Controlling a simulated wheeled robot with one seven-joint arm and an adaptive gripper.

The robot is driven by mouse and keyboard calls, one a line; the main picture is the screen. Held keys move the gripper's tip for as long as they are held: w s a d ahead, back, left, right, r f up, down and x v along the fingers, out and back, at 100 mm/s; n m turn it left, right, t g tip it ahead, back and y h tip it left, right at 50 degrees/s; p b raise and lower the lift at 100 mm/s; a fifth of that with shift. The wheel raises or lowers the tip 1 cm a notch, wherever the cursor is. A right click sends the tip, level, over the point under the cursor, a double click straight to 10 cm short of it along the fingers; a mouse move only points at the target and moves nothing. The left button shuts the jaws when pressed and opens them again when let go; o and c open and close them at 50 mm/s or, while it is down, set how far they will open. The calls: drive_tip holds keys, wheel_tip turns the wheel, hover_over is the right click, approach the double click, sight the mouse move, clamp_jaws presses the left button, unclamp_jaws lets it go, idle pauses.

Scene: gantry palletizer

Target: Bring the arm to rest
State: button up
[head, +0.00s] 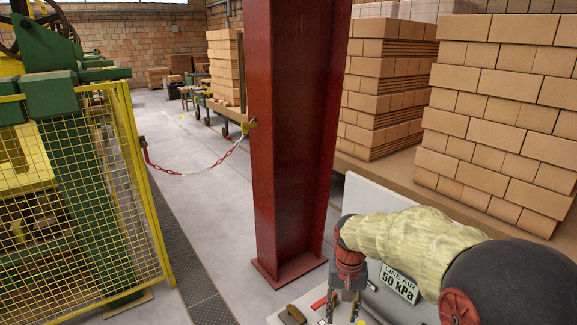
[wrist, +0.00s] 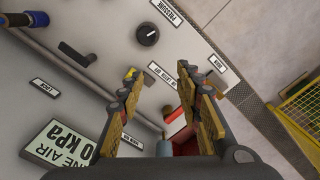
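My gripper (head: 342,308) points down over a pale control panel (wrist: 215,55) at the lower right of the head view. The panel carries a black round knob (wrist: 147,34), a dark lever handle (wrist: 75,54) and small labels reading PRESSURE and LOCK. A sign (head: 398,283) reads LINE AIR 50 kPa. A red and white part (wrist: 178,130) is partly hidden behind the fingers. I cannot tell whether the fingers touch the panel.
A red steel column (head: 290,130) stands just beyond my gripper. A yellow mesh fence (head: 80,200) guards green machinery on the left. A red and white chain (head: 195,170) spans the aisle from fence to column. Grey floor (head: 215,220) lies open between.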

drive_tip(key=s+d+r+t+b, duration=0.1)
drive_tip(key=s+r+t+b, duration=0.1)
drive_tip(key=s, duration=0.6)
drive_tip(key=s+d+r+n+t+b, duration=0.1)
drive_tip(key=s+d+r+t+b, duration=0.1)
drive_tip(key=s, duration=0.6)
drive_tip(key=s+d+r+n+t+b, duration=0.1)
drive_tip(key=s+b, duration=0.3)
drive_tip(key=s, duration=0.5)
drive_tip(key=shift+d+r+t, duration=0.3)
drive_tip(key=shift+r+t, duration=0.1)
drive_tip(key=shift+r, duration=0.15)
